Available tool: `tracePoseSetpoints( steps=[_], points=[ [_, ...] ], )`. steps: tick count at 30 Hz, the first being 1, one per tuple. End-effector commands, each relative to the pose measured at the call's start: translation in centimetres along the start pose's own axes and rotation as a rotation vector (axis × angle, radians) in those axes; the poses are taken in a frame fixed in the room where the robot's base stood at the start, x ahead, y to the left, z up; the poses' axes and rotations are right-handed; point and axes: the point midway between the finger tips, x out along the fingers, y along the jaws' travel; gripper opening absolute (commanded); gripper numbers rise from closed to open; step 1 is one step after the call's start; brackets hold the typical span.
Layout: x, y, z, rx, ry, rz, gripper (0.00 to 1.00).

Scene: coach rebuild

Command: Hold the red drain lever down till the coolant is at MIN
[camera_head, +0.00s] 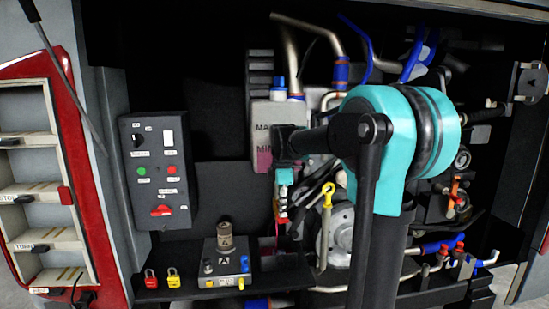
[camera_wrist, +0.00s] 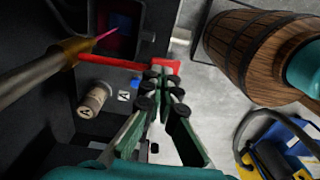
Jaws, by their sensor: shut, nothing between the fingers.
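The red drain lever (camera_wrist: 115,62) runs across the wrist view and ends in a wider red tip. My gripper (camera_wrist: 166,78) is shut and empty, its fingertips at that tip and seemingly touching it. A thin pink stream (camera_wrist: 107,34) leaves the brass pipe (camera_wrist: 48,68) beside the lever. In the head view, the pale coolant tank (camera_head: 262,112) carries MAX and MIN marks. Pink coolant (camera_head: 264,160) shows around and below the MIN mark; my arm hides part of the tank, so the exact level is unclear. My gripper (camera_head: 281,212) hangs below the tank there.
A control panel (camera_head: 157,172) with buttons is left of the tank. A shelf holds a grey block (camera_head: 226,264), with red (camera_head: 150,279) and yellow (camera_head: 173,277) padlocks beside it. A yellow-handled dipstick (camera_head: 327,197) hangs close right of my gripper. A wooden barrel (camera_wrist: 255,50) stands on the floor.

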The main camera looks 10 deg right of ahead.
Motion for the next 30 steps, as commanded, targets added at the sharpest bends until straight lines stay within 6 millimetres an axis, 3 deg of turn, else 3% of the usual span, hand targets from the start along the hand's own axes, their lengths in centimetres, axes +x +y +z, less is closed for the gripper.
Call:
tracePoseSetpoints(
  steps=[11, 30],
  points=[
    [-0.2, 0.0, 0.0, 0.000, 0.000, 0.000, 0.00],
    [-7.8, 0.0, 0.0, 0.000, 0.000, 0.000, 0.00]
  ],
)
